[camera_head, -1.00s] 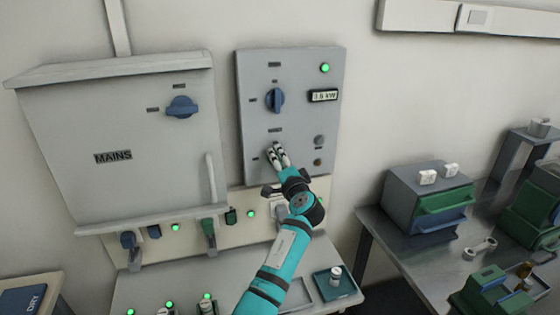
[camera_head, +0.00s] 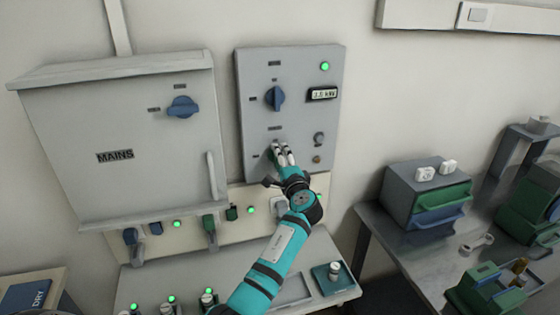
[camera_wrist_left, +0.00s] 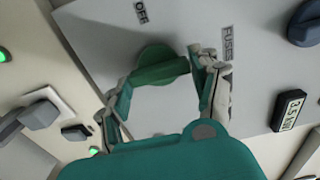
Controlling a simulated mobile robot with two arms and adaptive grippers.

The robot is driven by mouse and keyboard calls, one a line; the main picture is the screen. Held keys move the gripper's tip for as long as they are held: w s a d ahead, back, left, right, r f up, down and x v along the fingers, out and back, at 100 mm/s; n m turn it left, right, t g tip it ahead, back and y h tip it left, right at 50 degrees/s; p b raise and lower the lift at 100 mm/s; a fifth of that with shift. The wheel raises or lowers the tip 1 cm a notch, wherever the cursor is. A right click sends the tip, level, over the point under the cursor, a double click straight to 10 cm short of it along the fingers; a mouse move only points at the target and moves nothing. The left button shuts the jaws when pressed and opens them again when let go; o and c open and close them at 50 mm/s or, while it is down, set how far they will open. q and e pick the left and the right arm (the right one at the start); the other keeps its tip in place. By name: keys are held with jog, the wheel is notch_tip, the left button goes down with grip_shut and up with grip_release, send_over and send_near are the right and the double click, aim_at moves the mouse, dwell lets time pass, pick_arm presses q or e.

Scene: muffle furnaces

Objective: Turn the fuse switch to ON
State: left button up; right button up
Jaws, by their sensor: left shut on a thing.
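The fuse switch is a green rotary knob (camera_wrist_left: 160,67) on the grey panel, near the printed words OFF and FUSES in the left wrist view. Its raised grip lies between my left fingertips, crosswise in that view, and does not point straight at the OFF label (camera_wrist_left: 141,12). An ON label is not visible. In the head view my left gripper (camera_head: 282,149) is at the lower part of the panel (camera_head: 298,70) and hides the knob. It is shut on the knob. My right gripper is not in view.
A blue knob (camera_head: 275,98), a kW display (camera_head: 323,94) and a lit green lamp (camera_head: 325,66) sit higher on the panel. The MAINS box (camera_head: 115,185) with its blue knob (camera_head: 182,107) is to the left. A side table with drawers (camera_head: 425,195) is at right.

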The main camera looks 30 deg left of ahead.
pick_arm(q)
jog(key=o, duration=1.2)
jog(key=shift+w+d, duration=0.1)
jog(key=v, duration=1.2)
